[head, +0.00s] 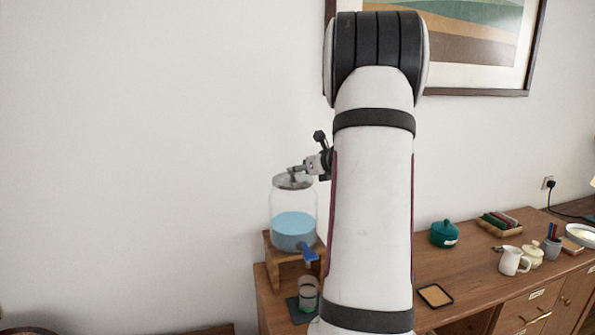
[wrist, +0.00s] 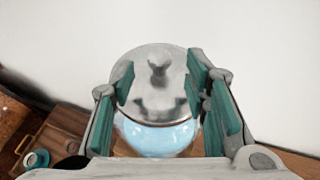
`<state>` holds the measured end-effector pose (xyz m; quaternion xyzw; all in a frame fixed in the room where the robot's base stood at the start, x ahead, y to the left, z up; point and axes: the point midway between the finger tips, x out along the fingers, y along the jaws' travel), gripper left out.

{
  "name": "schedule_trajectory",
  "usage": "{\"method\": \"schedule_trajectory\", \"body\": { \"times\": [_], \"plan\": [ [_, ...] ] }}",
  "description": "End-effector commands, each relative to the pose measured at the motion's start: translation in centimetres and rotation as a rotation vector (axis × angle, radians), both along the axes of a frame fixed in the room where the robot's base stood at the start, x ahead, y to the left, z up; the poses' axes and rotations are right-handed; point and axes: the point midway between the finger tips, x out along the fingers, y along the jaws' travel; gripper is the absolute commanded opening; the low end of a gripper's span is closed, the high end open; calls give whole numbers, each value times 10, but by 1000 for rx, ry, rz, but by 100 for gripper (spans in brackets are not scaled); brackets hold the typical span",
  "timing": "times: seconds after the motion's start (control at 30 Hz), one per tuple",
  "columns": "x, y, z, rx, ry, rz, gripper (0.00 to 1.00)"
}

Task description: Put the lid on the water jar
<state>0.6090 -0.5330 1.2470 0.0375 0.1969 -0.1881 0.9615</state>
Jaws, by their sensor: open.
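The water jar (head: 294,222) is clear glass with blue water and a blue tap, standing on a wooden stand. The silver lid (head: 293,182) lies across the jar's mouth; I cannot tell if it sits fully flush. In the wrist view, the round lid (wrist: 150,62) shows its knob, with the blue water of the jar (wrist: 158,138) below it. My gripper (wrist: 158,88) is open, its green-padded fingers apart on either side of the knob with gaps between. In the head view my gripper (head: 294,171) is just above the lid, partly hidden by my arm.
A glass (head: 308,293) stands on a dark mat below the tap. To the right on the desk (head: 460,262) are a teal pot (head: 444,233), a white mug (head: 512,261) and a small tray (head: 435,295). The wall is close behind.

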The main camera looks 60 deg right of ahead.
Motion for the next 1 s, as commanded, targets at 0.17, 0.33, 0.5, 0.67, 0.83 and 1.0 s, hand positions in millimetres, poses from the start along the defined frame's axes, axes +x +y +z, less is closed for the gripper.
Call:
{"method": "schedule_trajectory", "body": {
  "times": [0.17, 0.33, 0.5, 0.67, 0.83, 1.0],
  "plan": [
    [-33, 13, 16, -2, -1, -3, 42],
    [-59, 25, 27, -2, 0, -1, 42],
    [-75, 31, 35, 0, 0, 0, 42],
    [-80, 33, 37, 1, -1, 1, 42],
    [-71, 46, 39, -23, 18, 42, 42],
    [-25, 135, 50, -198, 137, 324, 42]
  ]
}}
